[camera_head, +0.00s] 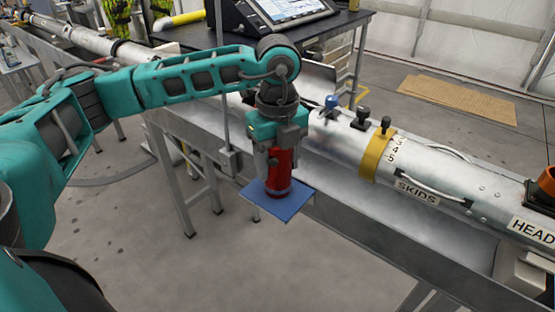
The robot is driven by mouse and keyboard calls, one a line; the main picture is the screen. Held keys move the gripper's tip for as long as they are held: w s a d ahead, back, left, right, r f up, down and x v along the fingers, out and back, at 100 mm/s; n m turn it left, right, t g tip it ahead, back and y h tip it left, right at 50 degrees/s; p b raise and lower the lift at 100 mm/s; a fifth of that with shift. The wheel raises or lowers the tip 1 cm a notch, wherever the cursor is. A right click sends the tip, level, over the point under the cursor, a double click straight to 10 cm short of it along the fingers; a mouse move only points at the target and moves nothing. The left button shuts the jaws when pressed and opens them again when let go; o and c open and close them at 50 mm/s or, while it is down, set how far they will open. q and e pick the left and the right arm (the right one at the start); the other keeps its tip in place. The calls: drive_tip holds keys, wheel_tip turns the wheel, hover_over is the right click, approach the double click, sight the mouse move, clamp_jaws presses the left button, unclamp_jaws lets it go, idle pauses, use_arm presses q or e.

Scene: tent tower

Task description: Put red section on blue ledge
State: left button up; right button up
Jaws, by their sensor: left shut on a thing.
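The red section (278,178) is a short red cylinder, upright, in the middle of the head view. The blue ledge (293,205) is a flat blue plate on the near side of the metal bench. My left gripper (277,150) points straight down and is shut on the upper part of the red section. The lower end of the red section shows against the blue ledge, near its middle; I cannot tell for sure whether it touches. The gripper hides the top of the section. My right gripper is not in view.
A long silver tube (340,148) with a yellow band (376,155) and knobs lies along the metal bench (400,262) behind the ledge. A black table (325,25) with a screen stands at the back. Bare floor (130,260) is in front.

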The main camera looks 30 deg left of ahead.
use_arm(q)
drive_tip(key=o, duration=1.4)
drive_tip(key=shift+f, duration=0.1)
drive_tip(key=shift+r, duration=0.3)
wheel_tip(320, 180, up, 12)
drive_tip(key=shift+f+p, duration=0.15)
drive_tip(key=shift+p, duration=0.25)
